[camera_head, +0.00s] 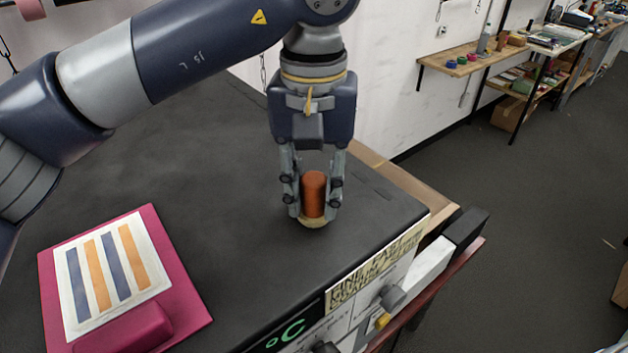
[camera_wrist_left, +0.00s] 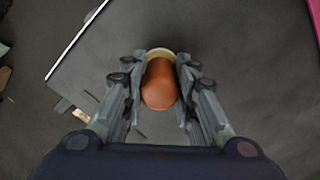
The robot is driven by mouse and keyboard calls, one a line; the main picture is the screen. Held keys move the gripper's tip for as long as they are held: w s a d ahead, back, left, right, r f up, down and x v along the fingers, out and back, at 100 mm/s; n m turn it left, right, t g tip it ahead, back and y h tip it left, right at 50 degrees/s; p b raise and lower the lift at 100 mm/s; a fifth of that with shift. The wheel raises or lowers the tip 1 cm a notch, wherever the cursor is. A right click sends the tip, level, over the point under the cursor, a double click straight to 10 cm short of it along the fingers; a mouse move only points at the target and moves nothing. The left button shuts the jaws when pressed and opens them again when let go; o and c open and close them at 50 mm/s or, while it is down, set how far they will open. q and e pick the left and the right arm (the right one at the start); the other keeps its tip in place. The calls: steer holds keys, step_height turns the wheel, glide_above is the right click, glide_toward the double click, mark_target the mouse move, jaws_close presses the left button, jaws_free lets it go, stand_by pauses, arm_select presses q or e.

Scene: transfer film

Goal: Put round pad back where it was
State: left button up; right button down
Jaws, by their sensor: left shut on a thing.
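The round pad (camera_head: 313,222) is a pale disc with an upright orange-brown cylindrical handle (camera_head: 314,194) on top. My left gripper (camera_head: 314,200) points down and is shut on the handle, with one finger on each side. The pad is over the right part of the black plate (camera_head: 240,190), near its front right edge. I cannot tell whether it touches the plate. In the left wrist view the handle (camera_wrist_left: 160,86) is between the fingers, and the pale rim (camera_wrist_left: 159,53) shows behind it. My right gripper is not in view.
A magenta board (camera_head: 190,300) with a striped sheet (camera_head: 112,268) and a magenta block (camera_head: 125,330) lies at the left. A front panel with a °C display (camera_head: 288,336) and knobs (camera_head: 391,297) is below the plate's edge. The plate's middle is clear. Wall shelves stand far right.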

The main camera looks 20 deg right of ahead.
mark_target(315, 180)
arm_select(q)
steer(key=shift+s, duration=0.1)
steer(key=shift+f, duration=0.2)
steer(key=o, duration=1)
step_height(315, 180, up, 12)
steer(key=shift+r+b, duration=0.25)
steer(key=shift+b, duration=0.05)
steer(key=shift+f, duration=0.1)
